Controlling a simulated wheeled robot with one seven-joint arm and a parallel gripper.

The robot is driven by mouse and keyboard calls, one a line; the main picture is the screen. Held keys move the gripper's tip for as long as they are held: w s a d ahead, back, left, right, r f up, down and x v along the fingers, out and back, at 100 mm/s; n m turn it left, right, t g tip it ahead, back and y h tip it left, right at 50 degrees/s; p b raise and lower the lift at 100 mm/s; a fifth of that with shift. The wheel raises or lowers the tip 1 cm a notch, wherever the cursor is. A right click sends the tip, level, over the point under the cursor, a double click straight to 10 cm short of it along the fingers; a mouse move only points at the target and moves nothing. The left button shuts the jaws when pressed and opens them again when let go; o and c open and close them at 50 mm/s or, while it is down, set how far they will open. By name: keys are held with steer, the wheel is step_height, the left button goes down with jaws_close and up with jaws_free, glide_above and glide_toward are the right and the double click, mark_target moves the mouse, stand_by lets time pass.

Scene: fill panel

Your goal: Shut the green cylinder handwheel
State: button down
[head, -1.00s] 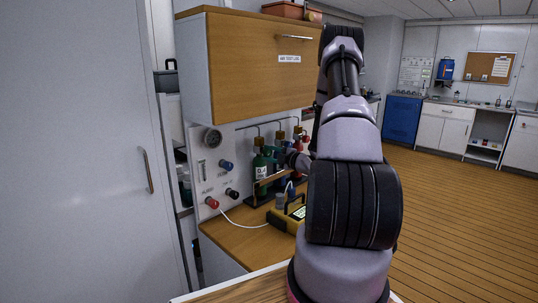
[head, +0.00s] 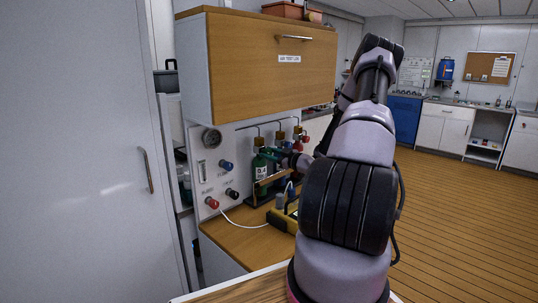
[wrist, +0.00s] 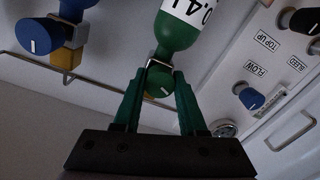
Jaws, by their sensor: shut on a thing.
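The green cylinder (head: 260,172) stands on the bench among other cylinders in the head view. In the wrist view the picture is turned over, and the green cylinder (wrist: 176,35) with a white label hangs at the top. Its round green handwheel (wrist: 158,87) has a white index mark and sits between the fingertips. My gripper (wrist: 160,78) is shut on this handwheel, with one green finger on each side. In the head view my gripper (head: 294,161) is small and partly hidden among the cylinders and my arm.
A blue handwheel (wrist: 32,39) is beside the green one in the wrist view. The panel carries a gauge (head: 212,139) and blue, black and red knobs. A wooden cabinet (head: 272,68) overhangs the cylinders. A yellow device (head: 281,218) with a white hose lies on the bench.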

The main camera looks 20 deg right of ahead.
steer(key=m, duration=0.6)
steer(key=shift+d+f+m, duration=0.1)
steer(key=shift+m, duration=0.2)
steer(key=m, duration=0.6)
steer(key=shift+m, duration=0.3)
steer(key=shift+c, duration=2.3)
jaws_free()
steer(key=shift+s, duration=0.1)
